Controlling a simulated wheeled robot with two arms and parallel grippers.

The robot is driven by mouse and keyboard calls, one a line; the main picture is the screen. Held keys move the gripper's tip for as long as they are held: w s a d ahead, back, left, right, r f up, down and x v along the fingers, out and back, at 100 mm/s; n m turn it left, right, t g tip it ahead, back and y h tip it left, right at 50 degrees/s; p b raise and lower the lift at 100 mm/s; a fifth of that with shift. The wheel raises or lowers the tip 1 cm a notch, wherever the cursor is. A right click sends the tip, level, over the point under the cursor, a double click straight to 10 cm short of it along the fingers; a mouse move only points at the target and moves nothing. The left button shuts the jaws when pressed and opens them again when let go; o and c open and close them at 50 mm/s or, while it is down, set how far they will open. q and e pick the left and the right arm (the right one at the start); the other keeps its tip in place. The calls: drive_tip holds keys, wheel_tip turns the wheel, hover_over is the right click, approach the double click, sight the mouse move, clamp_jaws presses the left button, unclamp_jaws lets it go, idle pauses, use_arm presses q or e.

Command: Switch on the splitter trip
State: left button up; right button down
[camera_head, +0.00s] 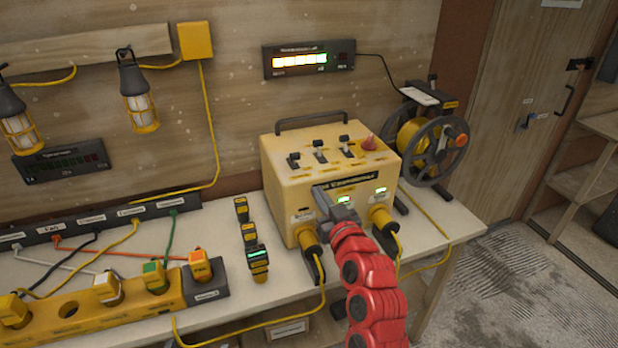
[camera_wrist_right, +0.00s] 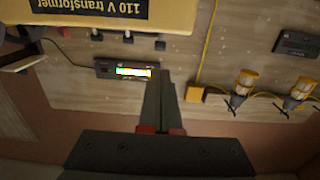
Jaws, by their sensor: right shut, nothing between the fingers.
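The yellow transformer box (camera_head: 284,205) stands on the bench. Several black toggle levers (camera_head: 319,148) and a red knob (camera_head: 369,143) are on its top. Small green lights (camera_head: 344,200) glow on its front. In the right wrist view the box (camera_wrist_right: 100,12) reads "110 V transformer" upside down. I cannot read which switch is the splitter trip. My right gripper (camera_head: 324,200) is shut and empty, just in front of the box's front face and partly hiding it; I cannot tell whether it touches. Its shut fingers also show in the right wrist view (camera_wrist_right: 162,80). My left gripper is not in view.
Yellow plugs (camera_head: 308,240) with cables are at the box's front. A cable reel (camera_head: 430,145) stands right of it. A yellow socket strip (camera_head: 68,310) with plugs lies at the left. Small black and yellow devices (camera_head: 250,232) lie between. A lit display (camera_head: 308,59) hangs behind.

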drive_tip(key=p, duration=0.5)
approach(296, 158)
drive_tip(key=x, duration=0.5)
drive_tip(key=shift+w+a+r, duration=0.1)
drive_tip(key=shift+r, duration=0.05)
drive_tip(key=shift+w+a+f+p, duration=0.2)
drive_tip(key=shift+w+p, duration=0.1)
drive_tip(key=shift+w, duration=0.45)
drive_tip(key=shift+r, duration=0.1)
